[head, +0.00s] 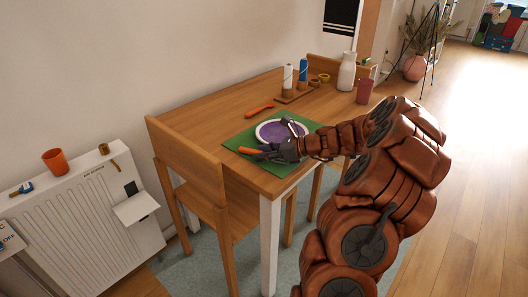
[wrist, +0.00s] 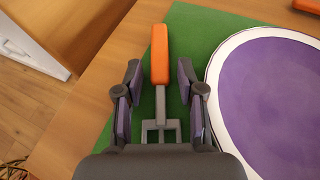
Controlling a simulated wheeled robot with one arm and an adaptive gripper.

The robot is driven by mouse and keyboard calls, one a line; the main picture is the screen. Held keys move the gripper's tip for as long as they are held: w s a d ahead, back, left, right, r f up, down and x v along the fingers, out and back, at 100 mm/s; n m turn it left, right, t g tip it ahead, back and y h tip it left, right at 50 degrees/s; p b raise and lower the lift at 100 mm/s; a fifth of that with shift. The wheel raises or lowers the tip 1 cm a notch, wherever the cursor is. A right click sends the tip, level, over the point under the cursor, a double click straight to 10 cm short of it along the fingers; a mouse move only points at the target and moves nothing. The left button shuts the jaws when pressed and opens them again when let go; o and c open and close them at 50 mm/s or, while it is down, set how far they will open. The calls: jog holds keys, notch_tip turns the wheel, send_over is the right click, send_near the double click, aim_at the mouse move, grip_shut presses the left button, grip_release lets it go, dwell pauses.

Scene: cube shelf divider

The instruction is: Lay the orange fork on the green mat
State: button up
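The orange fork (wrist: 160,55) shows in the wrist view, with its orange handle pointing away from me and its grey tines close to my palm. My gripper (wrist: 160,90) is open, one finger on each side of the fork's neck, with gaps visible. In the head view the fork's handle (head: 249,150) pokes out left of my gripper (head: 268,150), at the near left of the mat (head: 240,140); the rest is hidden.
A white-rimmed purple plate (head: 281,131) sits on the mat, right beside my gripper. Another orange-handled utensil (head: 259,109) lies beyond the mat. Bottles (head: 303,72), a white jug (head: 347,72) and a pink cup (head: 364,91) stand farther back. A chair (head: 190,160) is at the left.

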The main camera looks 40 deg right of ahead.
dwell(0.3)
